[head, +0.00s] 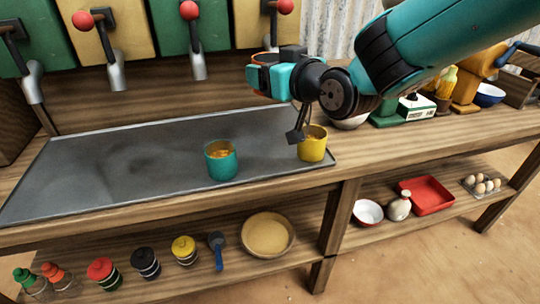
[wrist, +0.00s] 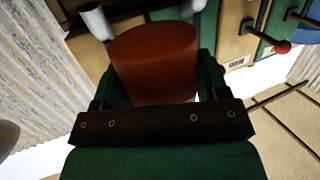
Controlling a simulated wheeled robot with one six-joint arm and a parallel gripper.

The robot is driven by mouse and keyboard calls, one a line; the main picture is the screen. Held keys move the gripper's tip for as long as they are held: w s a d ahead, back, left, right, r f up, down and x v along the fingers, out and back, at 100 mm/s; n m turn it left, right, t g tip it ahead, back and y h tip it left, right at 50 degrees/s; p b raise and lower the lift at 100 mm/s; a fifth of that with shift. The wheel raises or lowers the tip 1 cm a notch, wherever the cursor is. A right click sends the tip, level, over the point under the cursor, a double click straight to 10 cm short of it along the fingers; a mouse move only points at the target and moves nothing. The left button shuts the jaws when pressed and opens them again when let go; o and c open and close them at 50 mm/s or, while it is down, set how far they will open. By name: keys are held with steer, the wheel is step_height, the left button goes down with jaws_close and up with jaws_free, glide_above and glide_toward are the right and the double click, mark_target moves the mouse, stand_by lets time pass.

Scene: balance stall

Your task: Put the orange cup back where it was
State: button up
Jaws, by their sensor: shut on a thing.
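The orange cup (wrist: 155,65) sits between the fingers of my gripper (wrist: 155,95) in the wrist view. In the head view only a small part of the orange cup (head: 262,58) shows behind my gripper (head: 262,75), which is shut on it. The cup is held up in the air above the right part of the grey metal tray (head: 100,165), in front of the dispensers. Whether the cup holds anything is hidden.
A teal cup (head: 221,160) with orange-brown contents stands on the tray. A yellow cup (head: 312,144) stands at the tray's right end, below my wrist. Dispensers with red-knobbed levers (head: 190,12) and metal spouts hang behind. The tray's left part is clear.

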steer(key=b, duration=0.2)
glide_above(272, 160)
step_height(272, 160, down, 12)
steer(key=shift+f, duration=0.25)
steer(key=shift+f+b, duration=0.5)
steer(key=shift+f, duration=1.8)
steer(key=shift+f, duration=0.15)
steer(key=o, duration=0.7)
steer(key=shift+c, duration=0.2)
steer(key=shift+o, duration=0.6)
